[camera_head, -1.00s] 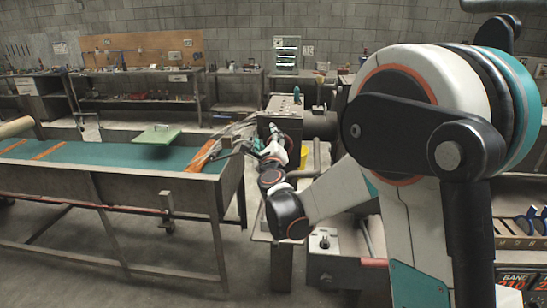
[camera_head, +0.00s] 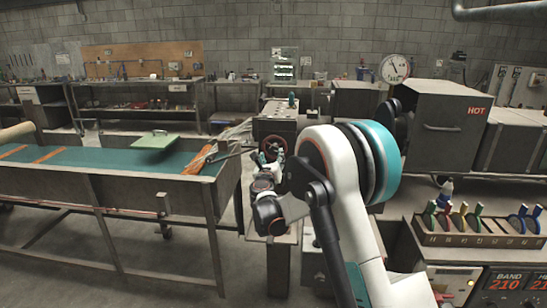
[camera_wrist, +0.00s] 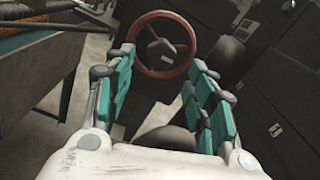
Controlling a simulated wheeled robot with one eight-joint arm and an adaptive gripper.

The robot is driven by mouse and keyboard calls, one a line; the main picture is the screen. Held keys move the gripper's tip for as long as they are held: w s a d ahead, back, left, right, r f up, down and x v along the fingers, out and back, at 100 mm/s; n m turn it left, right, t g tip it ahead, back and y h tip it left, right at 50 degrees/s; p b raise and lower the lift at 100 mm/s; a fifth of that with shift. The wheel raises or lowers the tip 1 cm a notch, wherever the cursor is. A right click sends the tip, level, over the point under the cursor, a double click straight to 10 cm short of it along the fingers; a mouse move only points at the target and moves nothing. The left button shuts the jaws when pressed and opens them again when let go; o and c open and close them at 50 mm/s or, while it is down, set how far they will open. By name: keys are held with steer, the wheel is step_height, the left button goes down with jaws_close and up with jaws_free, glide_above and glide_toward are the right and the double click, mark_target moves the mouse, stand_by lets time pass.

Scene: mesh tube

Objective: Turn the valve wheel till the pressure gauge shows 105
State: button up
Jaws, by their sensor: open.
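The red valve wheel (camera_wrist: 193,45) with a dark hub shows ahead of my gripper (camera_wrist: 157,63) in the wrist view. My gripper's teal fingers are open, one towards each side of the wheel's lower part, and hold nothing. I cannot tell whether they touch the rim. In the head view the wheel (camera_head: 272,138) sits on the near side of the machine, just beyond my gripper (camera_head: 270,161), which partly covers it. The round white pressure gauge (camera_head: 395,68) is at the back right; its numbers are too small to read.
A long bench with a green belt (camera_head: 75,155) stands left of my arm. A dark box marked HOT (camera_head: 445,115) stands at right. Coloured levers (camera_head: 463,218) stand in a rack at the lower right, above a panel with red digits. Bare floor shows at the lower left.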

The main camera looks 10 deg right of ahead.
mark_target(274, 152)
steer(key=shift+b+x, duration=0.55)
steer(key=shift+x, duration=2.05)
steer(key=c, duration=1.1)
